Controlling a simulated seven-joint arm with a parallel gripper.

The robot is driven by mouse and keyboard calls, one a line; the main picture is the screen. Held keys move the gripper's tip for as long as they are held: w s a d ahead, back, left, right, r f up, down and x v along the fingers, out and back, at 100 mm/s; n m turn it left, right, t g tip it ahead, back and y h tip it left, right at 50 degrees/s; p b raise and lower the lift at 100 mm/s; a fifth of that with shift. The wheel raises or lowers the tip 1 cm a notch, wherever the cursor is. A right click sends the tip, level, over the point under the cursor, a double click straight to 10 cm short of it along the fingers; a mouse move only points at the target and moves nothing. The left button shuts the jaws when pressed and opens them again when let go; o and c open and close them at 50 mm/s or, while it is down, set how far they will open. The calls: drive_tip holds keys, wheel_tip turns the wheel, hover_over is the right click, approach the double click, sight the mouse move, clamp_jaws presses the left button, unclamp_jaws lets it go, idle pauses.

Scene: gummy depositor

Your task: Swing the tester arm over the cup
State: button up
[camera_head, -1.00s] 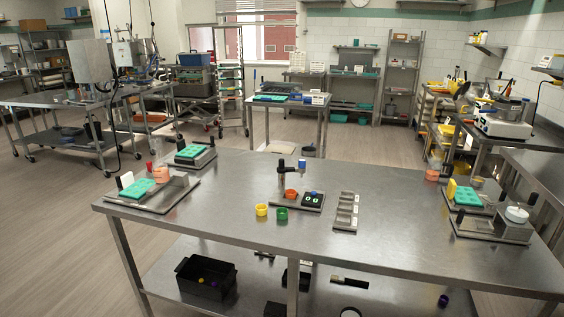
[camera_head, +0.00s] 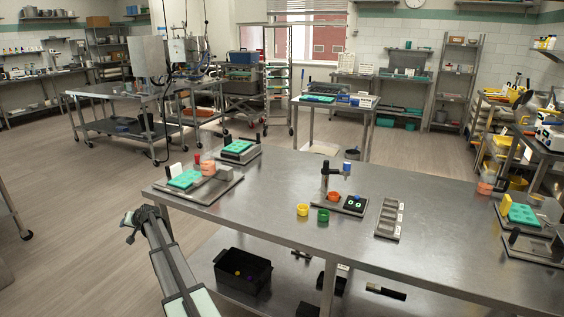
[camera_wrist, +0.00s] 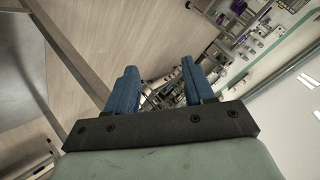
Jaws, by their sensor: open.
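The tester (camera_head: 326,176) is a dark upright post on a small base, with a short arm ending in a blue and white head (camera_head: 347,167) that points right. An orange-red cup (camera_head: 333,196) sits on the base by the post. A black block (camera_head: 355,204) with round spots is on the base below the head. A yellow cup (camera_head: 303,210) and a green cup (camera_head: 323,215) stand on the table in front. My gripper (camera_head: 133,226) is left of the table's front left corner, far from the tester. In the wrist view its two blue fingers (camera_wrist: 158,88) are apart with nothing between them.
The steel table (camera_head: 270,205) also holds a grey slotted tray (camera_head: 390,218) and stations with green molds (camera_head: 185,179) at left and right. A black bin (camera_head: 243,272) is on the lower shelf. The table's front left is bare.

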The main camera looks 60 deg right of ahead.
drive_tip(key=w+d+r, duration=0.1)
drive_tip(key=d+r, duration=0.6)
drive_tip(key=s+d+r+n+h, duration=0.1)
drive_tip(key=s+d+r, duration=0.4)
drive_tip(key=d+r, duration=0.25)
drive_tip(key=s+d+r+n, duration=0.2)
drive_tip(key=s+d+r, duration=0.2)
drive_tip(key=d+r, duration=0.4)
wheel_tip(320, 180, up, 11)
drive_tip(key=n+g+y, duration=0.1)
drive_tip(key=n+g, duration=0.5)
hover_over(327, 161)
drive_tip(key=s, duration=0.5)
drive_tip(key=x, duration=0.9)
drive_tip(key=a+x, duration=0.1)
drive_tip(key=x, duration=0.3)
drive_tip(key=shift+s+f, duration=0.15)
drive_tip(key=shift+f, duration=0.4)
drive_tip(key=shift+c, duration=0.3)
